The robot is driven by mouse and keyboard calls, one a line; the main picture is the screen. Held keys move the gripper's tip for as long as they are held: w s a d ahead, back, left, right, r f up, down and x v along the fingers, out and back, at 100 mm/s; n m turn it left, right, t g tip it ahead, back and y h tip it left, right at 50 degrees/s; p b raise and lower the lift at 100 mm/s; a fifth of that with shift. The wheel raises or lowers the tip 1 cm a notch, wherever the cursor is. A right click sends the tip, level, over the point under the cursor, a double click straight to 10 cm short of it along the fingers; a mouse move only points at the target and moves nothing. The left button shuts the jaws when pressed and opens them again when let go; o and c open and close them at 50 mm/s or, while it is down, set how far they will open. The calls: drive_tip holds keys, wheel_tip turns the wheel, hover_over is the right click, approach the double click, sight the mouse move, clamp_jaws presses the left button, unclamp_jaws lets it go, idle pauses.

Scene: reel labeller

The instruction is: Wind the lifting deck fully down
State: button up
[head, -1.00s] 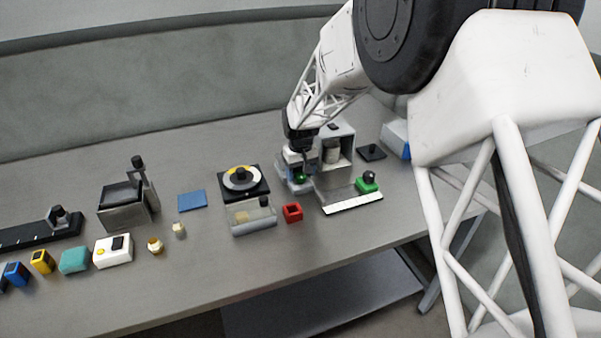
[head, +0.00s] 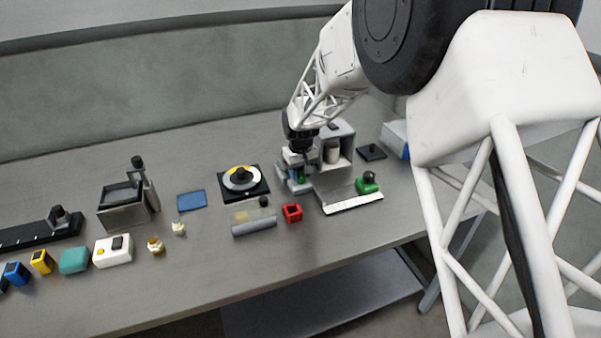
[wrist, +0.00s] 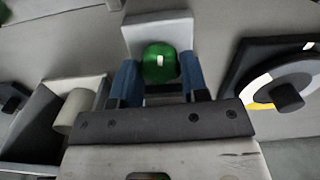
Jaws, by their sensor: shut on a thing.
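A round green knob (wrist: 160,63) with a white mark sits on a grey block (wrist: 158,30) in the wrist view. My gripper (wrist: 160,82) is shut on this knob, with a blue finger on either side of it. In the head view my gripper (head: 300,172) reaches down to the same block, just left of a grey machine housing (head: 347,150). The fingers hide most of the knob there. I cannot tell for certain which part is the lifting deck, or its height.
The housing holds a pale cylinder (head: 331,152). A green slider (head: 367,183) stands by a white marked strip (head: 353,204).

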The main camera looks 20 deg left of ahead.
drive_tip(key=shift+n, duration=2.9)
drive_tip(key=o, duration=0.9)
drive_tip(key=shift+m, duration=0.5)
